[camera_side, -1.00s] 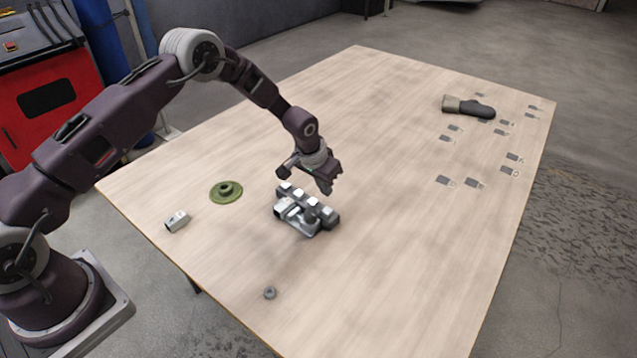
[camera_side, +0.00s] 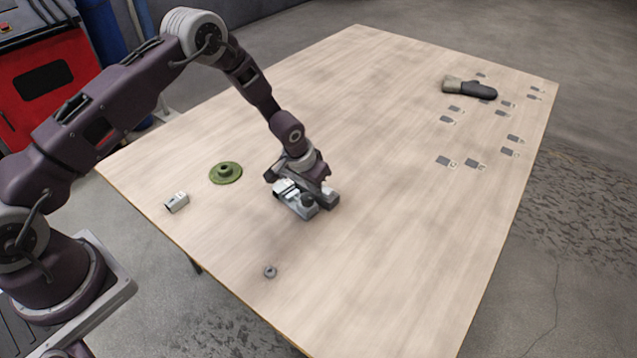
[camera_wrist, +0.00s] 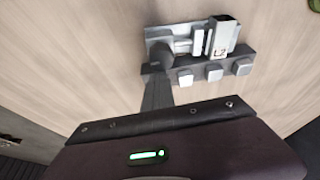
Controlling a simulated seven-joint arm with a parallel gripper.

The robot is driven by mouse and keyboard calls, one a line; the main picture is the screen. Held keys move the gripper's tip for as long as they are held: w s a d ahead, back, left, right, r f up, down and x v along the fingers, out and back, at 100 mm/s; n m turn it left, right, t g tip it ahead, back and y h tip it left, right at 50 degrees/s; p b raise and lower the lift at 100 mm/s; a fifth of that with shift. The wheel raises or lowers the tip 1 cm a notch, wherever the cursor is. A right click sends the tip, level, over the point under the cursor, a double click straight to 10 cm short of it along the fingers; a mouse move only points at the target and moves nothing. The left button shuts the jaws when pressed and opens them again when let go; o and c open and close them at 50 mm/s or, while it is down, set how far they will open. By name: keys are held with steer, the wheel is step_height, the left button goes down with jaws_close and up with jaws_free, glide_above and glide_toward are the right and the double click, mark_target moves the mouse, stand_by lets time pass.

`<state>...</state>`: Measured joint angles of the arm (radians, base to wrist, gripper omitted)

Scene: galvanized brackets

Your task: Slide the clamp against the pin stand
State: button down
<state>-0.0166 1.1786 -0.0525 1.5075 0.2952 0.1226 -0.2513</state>
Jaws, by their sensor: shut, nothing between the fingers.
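The clamp (camera_side: 296,206) is a grey metal piece with a dark round knob at one end, near the table's middle. In the wrist view the clamp (camera_wrist: 168,33) lies along a dark grey bar with light square-topped studs (camera_wrist: 214,73). The two look touching or nearly so. The bar may be the pin stand, but I cannot tell for sure. My gripper (camera_side: 320,187) is low over this group and hides part of the bar in the side view. In the wrist view my shut gripper (camera_wrist: 157,92) reaches the knob end, holding nothing; contact is unclear.
A green flanged disc with a central hub (camera_side: 226,173) lies to the left. A small silver bracket (camera_side: 176,202) is near the left edge and a nut (camera_side: 270,271) near the front. A glove (camera_side: 470,89) lies far right.

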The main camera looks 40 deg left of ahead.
steer(key=shift+s, duration=0.3)
steer(key=shift+a, duration=0.1)
steer(key=shift+w+f, duration=0.1)
steer(key=w, duration=0.3)
steer(key=shift+w, duration=0.35)
steer(key=v, duration=0.9)
steer(key=g, duration=0.4)
glide_toward(282, 227)
step_height(282, 227, down, 6)
steer(key=shift+f, duration=0.1)
steer(key=w, duration=0.2)
steer(key=shift+w, duration=1.05)
